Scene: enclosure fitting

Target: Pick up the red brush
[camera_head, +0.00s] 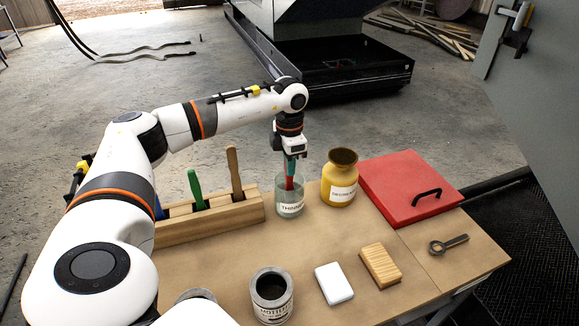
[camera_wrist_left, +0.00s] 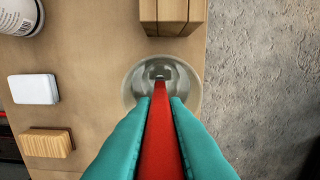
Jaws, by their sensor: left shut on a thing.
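The red brush (camera_head: 289,183) stands upright in a glass jar (camera_head: 291,207) labelled as thinner, at the back of the table. My left gripper (camera_head: 289,166) is above the jar, pointing down, with its teal fingers shut on the top of the brush. In the left wrist view the red brush (camera_wrist_left: 160,140) runs between the two teal fingers (camera_wrist_left: 160,115), with the jar rim (camera_wrist_left: 130,88) around its lower part. The brush's lower end is hard to make out inside the jar. My right gripper is not in view.
A wooden holder (camera_head: 222,217) with a green-handled tool (camera_head: 196,188) and a wooden-handled tool (camera_head: 235,172) stands left of the jar. A yellow bottle (camera_head: 340,180) and a red panel (camera_head: 408,185) are right. A can (camera_head: 271,293), white block (camera_head: 334,283) and wooden block (camera_head: 380,265) lie nearer.

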